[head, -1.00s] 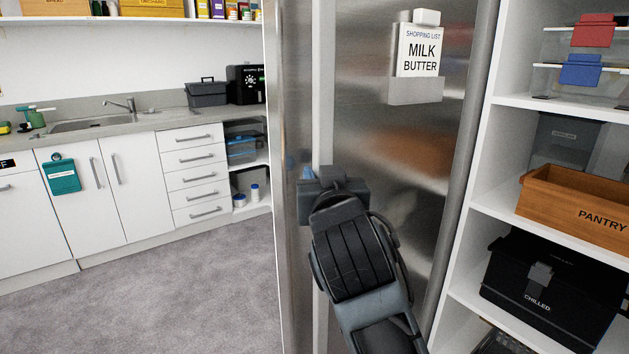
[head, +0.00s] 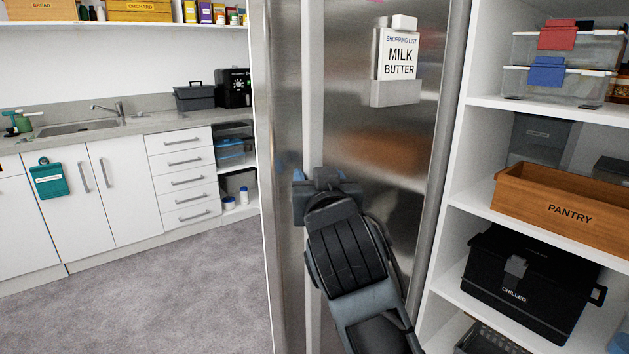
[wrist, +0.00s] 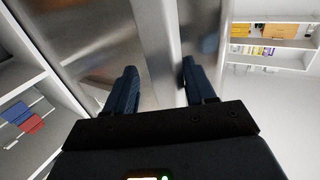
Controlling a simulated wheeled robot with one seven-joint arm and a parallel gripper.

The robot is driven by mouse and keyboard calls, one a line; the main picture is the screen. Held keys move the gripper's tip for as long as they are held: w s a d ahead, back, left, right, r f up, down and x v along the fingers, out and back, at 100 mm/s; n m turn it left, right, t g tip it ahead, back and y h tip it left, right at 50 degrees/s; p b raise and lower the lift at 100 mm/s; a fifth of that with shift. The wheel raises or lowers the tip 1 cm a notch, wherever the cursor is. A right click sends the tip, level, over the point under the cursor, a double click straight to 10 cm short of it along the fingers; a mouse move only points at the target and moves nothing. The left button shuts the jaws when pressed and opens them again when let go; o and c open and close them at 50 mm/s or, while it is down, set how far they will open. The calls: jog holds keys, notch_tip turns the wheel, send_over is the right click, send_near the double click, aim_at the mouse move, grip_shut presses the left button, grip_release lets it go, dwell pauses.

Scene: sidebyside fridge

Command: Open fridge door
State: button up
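The steel fridge door (head: 375,145) fills the middle of the head view and carries a "MILK BUTTER" shopping list (head: 400,60). A pale vertical strip (head: 314,90) runs down its left part; I cannot tell whether it is the handle or a door edge. No opening into the fridge shows. My gripper (head: 325,180) is at this strip, partly hidden by my own wrist. In the wrist view, its two dark blue fingers (wrist: 158,82) are spread, with a bright upright bar (wrist: 155,45) between them. Contact with the bar is unclear.
Open shelves with a wooden pantry crate (head: 560,205) and a black chilled box (head: 530,285) stand close on the right. White cabinets (head: 115,195) with a sink line the left wall. The grey carpet (head: 170,285) at left is clear.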

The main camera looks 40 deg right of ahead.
jog(key=shift+o, duration=0.5)
jog(key=v, duration=0.7)
jog(key=shift+s+a+b, duration=0.2)
jog(key=shift+s+b, duration=0.1)
jog(key=shift+b, duration=0.1)
